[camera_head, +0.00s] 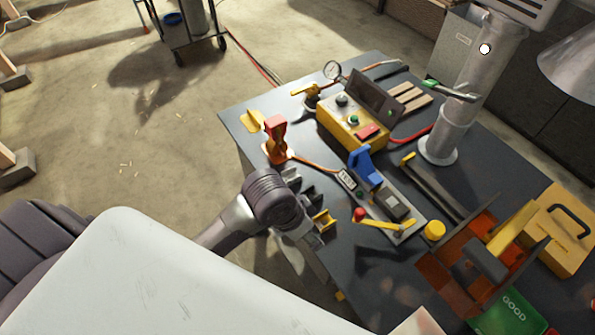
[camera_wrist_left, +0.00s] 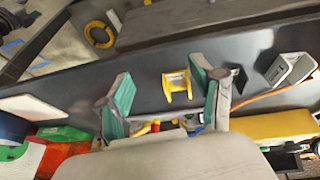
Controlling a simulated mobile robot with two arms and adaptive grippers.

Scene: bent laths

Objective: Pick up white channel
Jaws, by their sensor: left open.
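In the left wrist view, a pale grey-white channel (camera_wrist_left: 290,68) lies on the dark tabletop at the right, outside my fingers. A black channel (camera_wrist_left: 238,80) lies between it and my right-hand finger. A yellow channel (camera_wrist_left: 177,86) lies in line with the gap between my fingers. My left gripper (camera_wrist_left: 160,84) is open and empty, its teal-padded fingers spread above the table. In the head view my left gripper (camera_head: 303,226) is at the table's near-left edge, beside the yellow channel (camera_head: 323,220). Dark or shaded channels stand just behind it, and I cannot tell their colours. My right gripper is not in view.
The dark table (camera_head: 345,262) also carries an orange-red joystick (camera_head: 276,140), a yellow control box (camera_head: 350,122), a blue clamp (camera_head: 366,165), an orange tray (camera_head: 440,270) and a yellow case (camera_head: 560,230). A lamp post (camera_head: 440,145) stands toward the back right. Floor is open at left.

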